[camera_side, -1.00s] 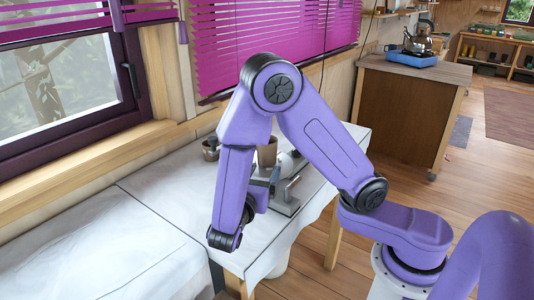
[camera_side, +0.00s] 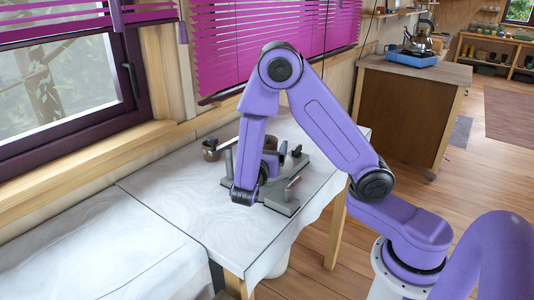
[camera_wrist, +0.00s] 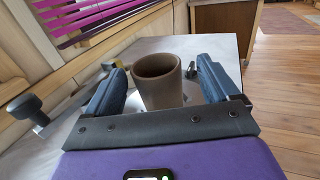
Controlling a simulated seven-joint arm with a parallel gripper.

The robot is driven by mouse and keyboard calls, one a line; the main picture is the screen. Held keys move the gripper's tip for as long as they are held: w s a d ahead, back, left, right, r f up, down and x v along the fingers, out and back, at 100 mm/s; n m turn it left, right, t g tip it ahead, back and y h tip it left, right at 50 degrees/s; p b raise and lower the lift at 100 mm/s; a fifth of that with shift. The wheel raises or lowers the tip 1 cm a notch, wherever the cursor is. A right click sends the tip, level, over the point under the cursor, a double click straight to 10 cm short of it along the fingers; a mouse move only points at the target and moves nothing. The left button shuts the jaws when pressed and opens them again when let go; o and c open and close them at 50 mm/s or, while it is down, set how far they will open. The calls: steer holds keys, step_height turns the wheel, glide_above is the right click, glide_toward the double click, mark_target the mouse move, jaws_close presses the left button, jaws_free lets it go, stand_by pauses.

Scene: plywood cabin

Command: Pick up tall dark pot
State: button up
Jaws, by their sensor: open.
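The tall dark pot (camera_wrist: 158,84) is a brown, open-topped tapered cup standing upright in the middle of the wrist view. My gripper (camera_wrist: 162,68) is open, with one dark finger on each side of the pot. Gaps show between the pot and both fingers, and the fingers do not appear to grip it. The pot's base is partly hidden behind the gripper's crossbar. In the side view my arm covers most of the place where the pot stands.
A grey metal fixture with a handle (camera_side: 283,197) sits on the white-covered table (camera_side: 180,200). A black knob (camera_wrist: 23,108) is at left in the wrist view. The table's left part is clear.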

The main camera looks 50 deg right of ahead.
mark_target(269, 140)
steer(key=x, duration=0.5)
steer(key=shift+w+a+f, duration=0.15)
steer(key=shift+w, duration=0.05)
steer(key=c, duration=1.2)
steer(key=shift+o, duration=0.2)
